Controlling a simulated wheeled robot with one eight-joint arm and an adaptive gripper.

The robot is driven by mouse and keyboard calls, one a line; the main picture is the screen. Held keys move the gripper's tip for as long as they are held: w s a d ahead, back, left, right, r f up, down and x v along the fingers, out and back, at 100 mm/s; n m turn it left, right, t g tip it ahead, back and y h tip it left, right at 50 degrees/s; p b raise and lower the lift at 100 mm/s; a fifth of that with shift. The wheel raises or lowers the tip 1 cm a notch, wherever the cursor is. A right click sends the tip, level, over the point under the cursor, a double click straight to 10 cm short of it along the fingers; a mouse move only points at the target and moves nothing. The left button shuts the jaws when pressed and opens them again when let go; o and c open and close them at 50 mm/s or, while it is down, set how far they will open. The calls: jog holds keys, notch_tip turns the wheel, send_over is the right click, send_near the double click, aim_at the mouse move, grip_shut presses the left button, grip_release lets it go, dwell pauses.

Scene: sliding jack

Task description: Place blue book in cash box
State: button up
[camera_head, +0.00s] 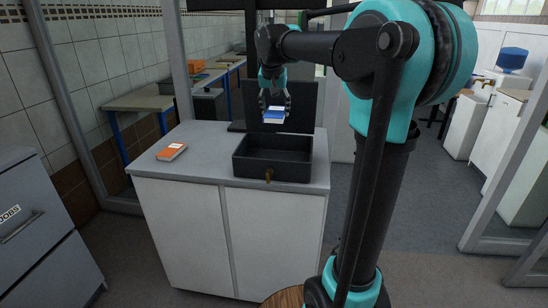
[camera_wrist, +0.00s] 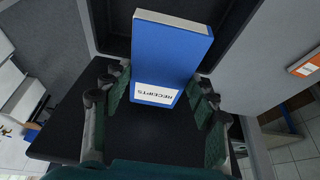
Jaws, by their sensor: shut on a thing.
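The blue book (camera_head: 274,116) has a white label and hangs in my gripper (camera_head: 273,98), above the back part of the cash box. In the wrist view the blue book (camera_wrist: 172,55) shows its label reading "RECEIPTS", between the two fingers of my gripper (camera_wrist: 166,98). My gripper is shut on it. The cash box (camera_head: 262,172) is a black open-topped box on the counter, with a brass-coloured latch on its front and its dark lid (camera_head: 301,104) standing up behind. Part of the box also shows in the wrist view (camera_wrist: 238,25), behind the book. The inside that I see looks empty.
An orange book (camera_head: 171,152) lies on the grey counter (camera_head: 197,136) left of the box; it also shows at the right edge of the wrist view (camera_wrist: 305,65). The counter left of the box is otherwise clear. A grey drawer cabinet (camera_head: 38,235) stands at the far left.

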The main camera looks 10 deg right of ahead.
notch_tip(320, 180, down, 19)
jog(key=shift+r, duration=0.15)
dwell(0.5)
jog(key=o, duration=1.2)
jog(key=shift+o, duration=0.2)
jog(key=v, duration=1.2)
jog(key=shift+s, duration=0.1)
